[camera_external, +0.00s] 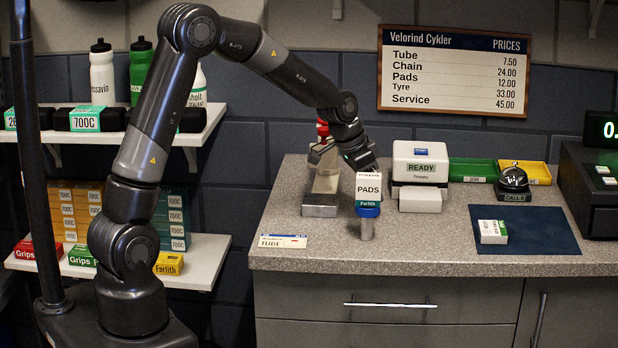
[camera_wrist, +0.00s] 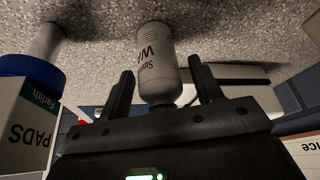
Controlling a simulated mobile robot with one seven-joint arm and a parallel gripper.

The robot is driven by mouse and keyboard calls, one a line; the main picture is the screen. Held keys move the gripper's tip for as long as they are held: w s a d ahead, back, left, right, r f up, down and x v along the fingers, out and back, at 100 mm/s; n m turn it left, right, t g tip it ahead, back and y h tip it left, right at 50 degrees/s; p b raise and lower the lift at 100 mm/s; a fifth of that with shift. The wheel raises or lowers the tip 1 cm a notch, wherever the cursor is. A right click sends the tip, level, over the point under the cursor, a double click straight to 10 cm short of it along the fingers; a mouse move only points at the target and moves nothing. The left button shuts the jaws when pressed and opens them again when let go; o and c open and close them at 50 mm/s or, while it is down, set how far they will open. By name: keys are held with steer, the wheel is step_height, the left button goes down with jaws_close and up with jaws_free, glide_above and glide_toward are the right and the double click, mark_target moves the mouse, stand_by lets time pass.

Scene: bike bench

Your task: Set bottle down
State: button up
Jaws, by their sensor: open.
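A white bottle (camera_wrist: 156,62) with dark lettering shows in the wrist view, where the scene appears upside down. Its base meets the speckled grey counter (camera_wrist: 95,22), and it looks upright. My gripper (camera_wrist: 160,70) has one finger on each side of the bottle, with a visible gap at both sides. The jaws are open. In the external view my gripper (camera_external: 359,157) is low over the bench behind the PADS box (camera_external: 369,188). I cannot make out the bottle there; the box and my arm block that spot.
The PADS box stands on a blue-topped post close beside my gripper. A metal-based stand (camera_external: 320,208) is to its left, a READY machine (camera_external: 420,165) to its right. A blue mat (camera_external: 545,235) holds a small box (camera_external: 493,231). The front counter (camera_external: 400,258) is mostly clear.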

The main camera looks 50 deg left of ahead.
steer(key=shift+r, duration=0.1)
steer(key=v, duration=1.1)
steer(key=s+a+r+n+y, duration=0.1)
steer(key=s+r, duration=0.2)
steer(key=s, duration=0.5)
steer(key=s+r+n, duration=0.1)
steer(key=s+r, duration=0.2)
steer(key=s, duration=0.5)
steer(key=s+a+f+n+t, duration=0.1)
steer(key=s+a+f+n, duration=0.1)
steer(key=s, duration=1.3)
steer(key=shift+a+f+y, duration=0.15)
steer(key=shift+a+y, duration=0.05)
steer(key=shift+y, duration=0.2)
steer(key=shift+s, duration=0.15)
